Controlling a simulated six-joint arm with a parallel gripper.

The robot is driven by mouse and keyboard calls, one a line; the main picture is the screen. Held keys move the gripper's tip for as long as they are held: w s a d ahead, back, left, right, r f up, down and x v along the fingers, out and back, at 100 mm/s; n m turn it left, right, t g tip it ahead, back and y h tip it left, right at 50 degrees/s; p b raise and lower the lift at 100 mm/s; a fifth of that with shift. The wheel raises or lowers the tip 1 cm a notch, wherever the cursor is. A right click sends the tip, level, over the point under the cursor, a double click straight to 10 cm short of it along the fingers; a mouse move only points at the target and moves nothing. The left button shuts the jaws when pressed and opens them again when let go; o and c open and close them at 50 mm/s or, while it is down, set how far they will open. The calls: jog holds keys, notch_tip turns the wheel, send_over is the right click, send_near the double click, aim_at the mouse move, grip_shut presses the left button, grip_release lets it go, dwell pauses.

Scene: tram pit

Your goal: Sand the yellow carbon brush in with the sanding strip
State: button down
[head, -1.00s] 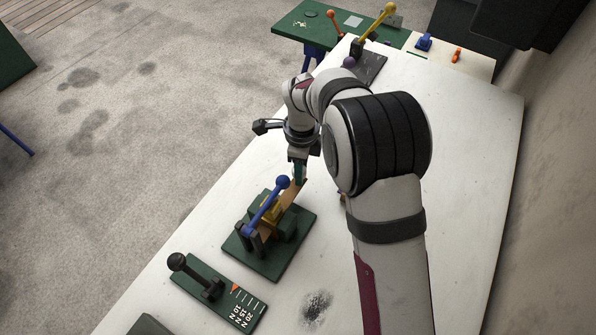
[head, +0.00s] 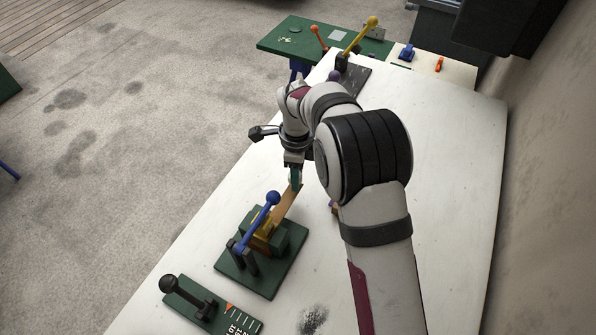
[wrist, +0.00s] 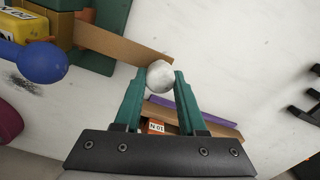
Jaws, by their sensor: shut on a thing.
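My gripper (head: 295,184) is at the upper right end of the brown sanding strip (head: 285,207). In the wrist view its teal fingers (wrist: 160,88) are shut on a pale grey ball (wrist: 160,77) beside the end of the strip (wrist: 125,41). The strip runs from there into the green holder (head: 285,238), where the yellow part, apparently the carbon brush (head: 262,241), sits. A yellow block with a label (wrist: 17,14) shows at the wrist view's upper left. A blue-knobbed lever (head: 272,198) leans over the holder. The contact between brush and strip is hidden.
A black-knobbed lever on a green plate (head: 196,300) stands at the front left. A purple bar (wrist: 190,114) and a brown piece labelled 10 N (wrist: 156,127) lie below the fingers. The white table (head: 440,160) is clear to the right.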

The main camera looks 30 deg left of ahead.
jog(key=shift+s, duration=2.25)
jog(key=shift+w, duration=2.65)
jog(key=shift+s, duration=2.65)
jog(key=shift+w, duration=1.55)
jog(key=shift+c, duration=2)
grip_release()
jog(key=shift+w, duration=0.1)
